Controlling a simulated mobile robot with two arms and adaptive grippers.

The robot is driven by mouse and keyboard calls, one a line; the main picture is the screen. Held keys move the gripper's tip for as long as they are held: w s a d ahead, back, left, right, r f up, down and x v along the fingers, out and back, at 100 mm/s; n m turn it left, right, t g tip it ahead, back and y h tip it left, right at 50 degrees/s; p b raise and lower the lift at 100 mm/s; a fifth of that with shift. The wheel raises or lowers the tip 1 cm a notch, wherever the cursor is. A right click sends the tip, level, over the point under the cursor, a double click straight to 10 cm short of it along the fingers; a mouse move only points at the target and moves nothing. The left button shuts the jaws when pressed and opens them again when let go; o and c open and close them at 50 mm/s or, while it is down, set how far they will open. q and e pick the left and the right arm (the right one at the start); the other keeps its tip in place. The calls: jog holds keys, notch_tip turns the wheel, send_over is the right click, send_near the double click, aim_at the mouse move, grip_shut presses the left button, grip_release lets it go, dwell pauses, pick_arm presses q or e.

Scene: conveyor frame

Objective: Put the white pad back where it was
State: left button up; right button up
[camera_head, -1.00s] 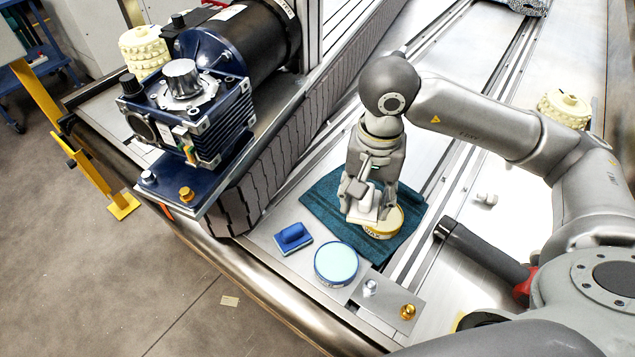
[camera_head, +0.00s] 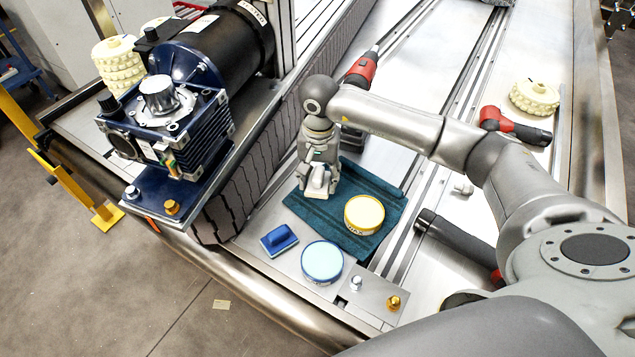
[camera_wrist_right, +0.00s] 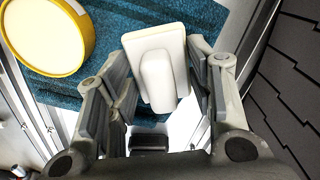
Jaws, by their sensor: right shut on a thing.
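The white pad (camera_head: 317,181) is a small block with a raised grip, and it also shows in the right wrist view (camera_wrist_right: 174,45). My right gripper (camera_head: 316,190) is shut on its grip, with fingers on both sides. The pad is over the upper left part of the teal cloth (camera_head: 310,213); I cannot tell whether it touches. A yellow-rimmed tin (camera_head: 364,214) with a cream top stands on the cloth, right of the pad and apart from it. My left gripper is not in view.
A blue pad (camera_head: 279,240) and a light blue tin (camera_head: 322,262) sit in front of the cloth. A motor with a blue gearbox (camera_head: 165,130) stands left, beyond the black slatted belt. Red and black tools (camera_head: 515,127) lie on the right side.

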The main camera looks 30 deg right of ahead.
aim_at(317, 185)
jog(key=shift+w+f, duration=0.25)
jog(key=shift+f, duration=0.15)
notch_tip(317, 185, down, 2)
jog(key=shift+f+p, duration=0.2)
jog(key=shift+p, duration=0.35)
jog(key=shift+f, duration=0.3)
jog(key=shift+f+b, duration=0.2)
jog(key=shift+b, duration=0.1)
jog(key=o, duration=0.9)
jog(key=shift+r, duration=0.2)
